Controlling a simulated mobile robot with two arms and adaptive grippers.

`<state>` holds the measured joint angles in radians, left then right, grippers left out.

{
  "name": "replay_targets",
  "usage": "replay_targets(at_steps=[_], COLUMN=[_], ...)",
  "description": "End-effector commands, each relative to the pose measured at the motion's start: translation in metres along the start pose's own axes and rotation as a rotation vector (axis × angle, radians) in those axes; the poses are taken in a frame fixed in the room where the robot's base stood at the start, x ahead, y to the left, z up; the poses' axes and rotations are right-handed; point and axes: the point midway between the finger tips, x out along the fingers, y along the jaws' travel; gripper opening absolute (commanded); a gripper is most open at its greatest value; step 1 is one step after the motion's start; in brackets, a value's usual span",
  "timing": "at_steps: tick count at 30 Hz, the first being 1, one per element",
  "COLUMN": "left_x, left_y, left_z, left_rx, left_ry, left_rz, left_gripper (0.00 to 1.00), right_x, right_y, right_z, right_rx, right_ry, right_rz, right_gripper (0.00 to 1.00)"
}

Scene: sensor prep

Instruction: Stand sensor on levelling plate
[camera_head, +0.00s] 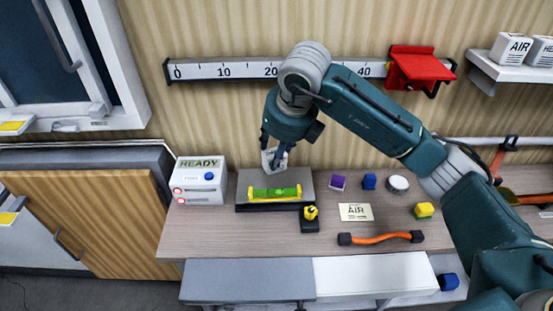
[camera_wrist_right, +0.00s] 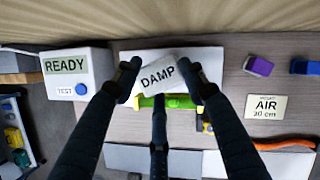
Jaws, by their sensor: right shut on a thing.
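The sensor (camera_head: 268,161), a white block lettered DAMP in the right wrist view (camera_wrist_right: 158,76), is in my right gripper (camera_head: 275,154). The gripper's dark fingers are shut on it, and it looks tilted. The levelling plate (camera_head: 244,183) is a flat grey slab on the bench; it also shows in the wrist view (camera_wrist_right: 213,62). A green and yellow spirit level (camera_head: 276,193) lies along its front part. The sensor is over the back part of the plate; I cannot tell whether it touches. My left gripper is not in view.
A white READY box (camera_head: 200,187) stands left of the plate. A small black block with a yellow knob (camera_head: 310,214) is at its front right corner. An AIR card (camera_head: 356,212), an orange cable (camera_head: 382,238) and small coloured blocks lie to the right. A ruler rail (camera_head: 220,70) runs behind.

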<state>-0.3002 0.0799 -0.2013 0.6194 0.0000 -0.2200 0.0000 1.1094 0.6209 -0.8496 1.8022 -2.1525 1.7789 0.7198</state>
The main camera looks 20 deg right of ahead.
Motion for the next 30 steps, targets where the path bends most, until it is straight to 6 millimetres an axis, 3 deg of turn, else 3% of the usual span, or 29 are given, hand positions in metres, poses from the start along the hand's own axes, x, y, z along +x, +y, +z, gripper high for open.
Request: replay_targets(at_steps=[9,16,17,19,30], left_x=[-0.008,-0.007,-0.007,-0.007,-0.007], left_y=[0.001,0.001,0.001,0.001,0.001], left_z=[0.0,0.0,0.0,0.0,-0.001], left_rx=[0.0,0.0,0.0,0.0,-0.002], left_ry=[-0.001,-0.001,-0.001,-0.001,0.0], left_rz=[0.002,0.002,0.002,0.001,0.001], left_gripper=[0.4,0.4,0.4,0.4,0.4], right_x=[0.034,0.036,0.036,0.036,0.032], right_y=[0.0,0.0,0.0,0.0,0.0], right_z=[-0.015,-0.015,-0.015,-0.015,-0.014], right_rx=[-0.001,-0.001,-0.001,-0.001,-0.001], right_ry=[0.003,0.0,0.0,0.0,0.0], right_rz=[-0.001,0.0,-0.001,-0.001,0.0], right_gripper=[0.15,0.15,0.45,0.59,0.61])
